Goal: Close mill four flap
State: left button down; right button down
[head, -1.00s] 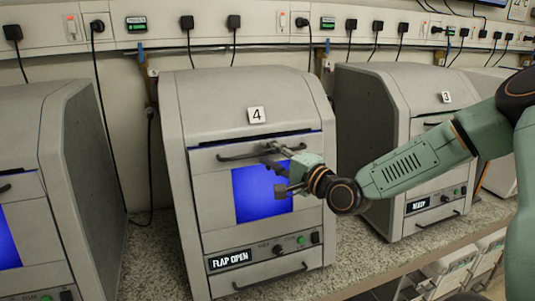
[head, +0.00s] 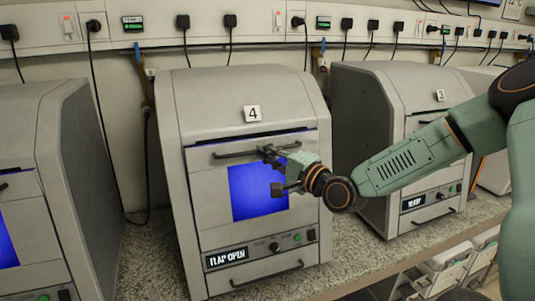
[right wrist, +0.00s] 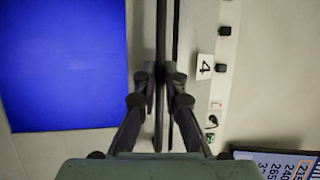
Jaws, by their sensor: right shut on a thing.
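Mill four (head: 245,95) is a grey cabinet with a "4" label in the middle of the head view. Its flap (head: 212,208) has a blue window and a dark bar handle (head: 230,154) along its top. My right gripper (head: 272,156) is at the right half of the handle. In the right wrist view its fingers (right wrist: 160,82) are closed around the dark handle bar (right wrist: 161,35), beside the blue window (right wrist: 65,65). My left gripper is not in view.
Mill three (head: 365,115) stands to the right, behind my right arm. Another grey mill (head: 80,170) stands close on the left. A speckled bench (head: 350,250) runs beneath them. Sockets and cables line the wall rail (head: 170,22) behind.

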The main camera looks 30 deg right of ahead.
jog(key=shift+d, duration=0.1)
jog(key=shift+w+d+r+g+b, duration=0.1)
jog(key=shift+w+d+g+b, duration=0.15)
jog(key=shift+w+b, duration=0.4)
jog(key=shift+w+r, duration=0.15)
jog(key=shift+d, duration=0.1)
